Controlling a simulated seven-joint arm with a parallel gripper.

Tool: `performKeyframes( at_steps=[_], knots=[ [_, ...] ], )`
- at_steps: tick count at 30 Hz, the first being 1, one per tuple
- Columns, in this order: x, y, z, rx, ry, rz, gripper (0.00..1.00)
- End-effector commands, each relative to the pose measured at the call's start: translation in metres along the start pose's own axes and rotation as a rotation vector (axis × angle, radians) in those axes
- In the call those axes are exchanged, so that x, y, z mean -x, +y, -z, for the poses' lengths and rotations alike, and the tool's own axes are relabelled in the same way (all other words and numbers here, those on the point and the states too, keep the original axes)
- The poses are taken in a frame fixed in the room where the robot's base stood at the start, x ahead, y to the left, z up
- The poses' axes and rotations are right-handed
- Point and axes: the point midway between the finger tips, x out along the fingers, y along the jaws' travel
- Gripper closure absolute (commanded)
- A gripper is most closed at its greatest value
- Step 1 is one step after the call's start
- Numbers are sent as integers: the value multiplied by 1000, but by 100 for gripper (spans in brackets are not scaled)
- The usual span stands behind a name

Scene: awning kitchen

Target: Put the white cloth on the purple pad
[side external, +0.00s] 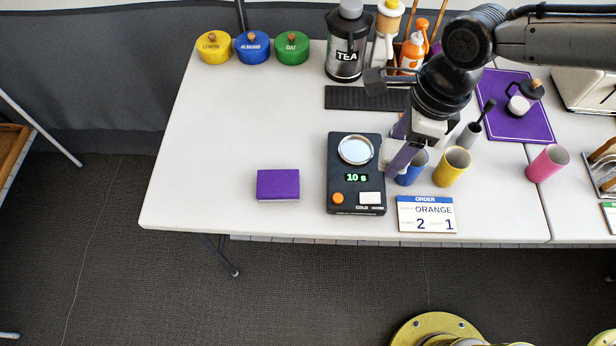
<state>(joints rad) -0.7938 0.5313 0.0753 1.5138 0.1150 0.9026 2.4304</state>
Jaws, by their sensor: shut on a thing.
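A small purple pad (278,184) lies flat on the white table, left of the black timer scale, with nothing on it. My gripper (394,168) points down just right of the scale, close to the blue cup. It is shut on a small whitish thing (387,156), which looks like the white cloth. The fingers hide much of it, so its shape is unclear. No other white cloth shows.
The scale (344,208) stands between my gripper and the pad. Blue (411,169), yellow (452,167) and pink (547,163) cups and an order card (426,214) are close by. A larger purple mat (520,128) holds dark-and-white items.

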Motion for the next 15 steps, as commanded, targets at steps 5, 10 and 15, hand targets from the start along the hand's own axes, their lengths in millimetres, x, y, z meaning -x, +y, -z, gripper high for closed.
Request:
performKeyframes(
  at_steps=[5, 10, 15],
  knots=[
    [-21, 34, -39, 92, 2, -15, 97],
    [-33, 49, -47, 126, 2, -20, 97],
    [-46, 41, -65, 130, 2, -21, 97]
  ],
)
